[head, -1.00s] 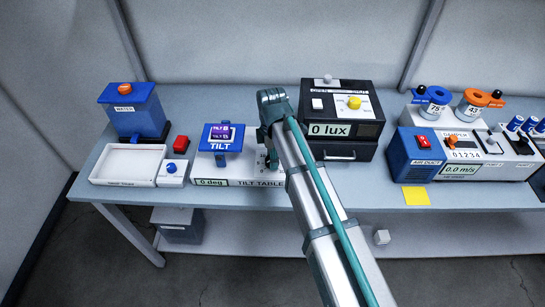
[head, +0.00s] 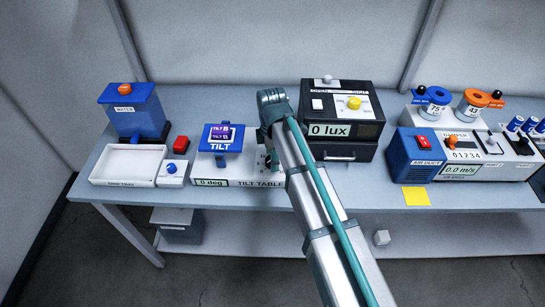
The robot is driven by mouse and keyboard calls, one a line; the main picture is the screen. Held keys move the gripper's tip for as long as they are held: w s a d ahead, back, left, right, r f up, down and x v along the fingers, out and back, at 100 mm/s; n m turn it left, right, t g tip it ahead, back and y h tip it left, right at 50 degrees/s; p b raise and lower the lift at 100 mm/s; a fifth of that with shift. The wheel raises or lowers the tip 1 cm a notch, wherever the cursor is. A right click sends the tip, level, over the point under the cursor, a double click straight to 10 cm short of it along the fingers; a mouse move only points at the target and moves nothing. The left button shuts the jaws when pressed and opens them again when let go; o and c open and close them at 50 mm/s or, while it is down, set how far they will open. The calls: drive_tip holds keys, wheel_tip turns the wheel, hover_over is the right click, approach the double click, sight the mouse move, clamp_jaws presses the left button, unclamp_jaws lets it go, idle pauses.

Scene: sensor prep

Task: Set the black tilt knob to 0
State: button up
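The tilt table (head: 240,183) is a white base on the bench with a blue platform (head: 221,137) marked TILT. Its green readout (head: 211,182) shows 0 deg. My gripper (head: 270,155) points down over the right end of the base, where part of a marked dial face shows. The black tilt knob cannot be made out clearly; my gripper and arm cover that spot. Whether the fingers touch or grip the knob cannot be told.
A black light box (head: 343,150) reading 0 lux stands close on the right of my arm. A blue air duct (head: 415,155) stands further right.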

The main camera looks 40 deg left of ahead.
wheel_tip(320, 180, up, 12)
drive_tip(key=shift+w+a, duration=0.25)
idle(0.3)
idle(0.3)
